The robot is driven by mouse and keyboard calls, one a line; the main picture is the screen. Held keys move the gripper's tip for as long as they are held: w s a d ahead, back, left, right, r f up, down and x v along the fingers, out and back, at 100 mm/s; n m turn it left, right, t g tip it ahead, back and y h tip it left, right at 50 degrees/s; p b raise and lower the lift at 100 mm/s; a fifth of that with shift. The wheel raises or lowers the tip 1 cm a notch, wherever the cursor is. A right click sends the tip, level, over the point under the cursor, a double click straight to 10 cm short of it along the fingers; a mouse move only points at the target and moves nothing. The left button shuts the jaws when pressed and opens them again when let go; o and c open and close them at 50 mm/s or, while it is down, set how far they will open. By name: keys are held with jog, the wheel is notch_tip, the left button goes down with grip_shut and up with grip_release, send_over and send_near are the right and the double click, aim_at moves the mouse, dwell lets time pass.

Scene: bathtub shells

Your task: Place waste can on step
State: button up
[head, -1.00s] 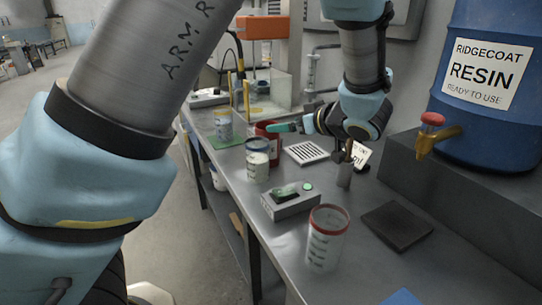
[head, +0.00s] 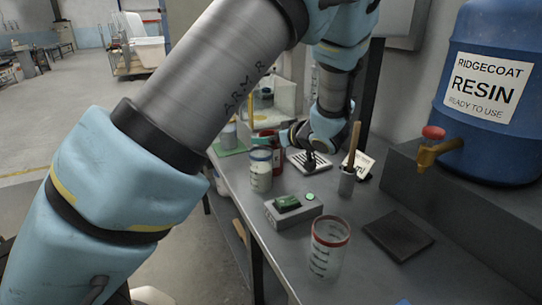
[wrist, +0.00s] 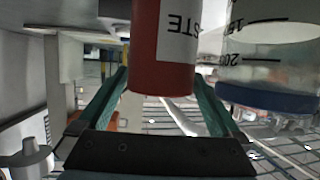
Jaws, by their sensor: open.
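The red waste can (head: 273,141) stands on the bench behind a clear cup with a blue lid (head: 261,170). In the wrist view the can (wrist: 165,50), with upside-down "STE" lettering, is between the teal fingers of my open gripper (wrist: 160,76). I cannot tell whether either finger touches it. In the head view my gripper (head: 287,137) is at the can's right side, its fingers mostly hidden. The step appears to be the raised grey ledge (head: 425,196) at the right, bearing a blue resin drum (head: 490,95).
The cup stands close beside the can, also in the wrist view (wrist: 270,65). A grey device with a green top (head: 293,209), a red-rimmed clear cup (head: 329,246), a dark pad (head: 398,235) and a brush pot (head: 347,182) stand nearer. A brass tap (head: 437,153) juts over the ledge.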

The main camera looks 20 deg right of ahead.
grip_shut()
dwell(0.8)
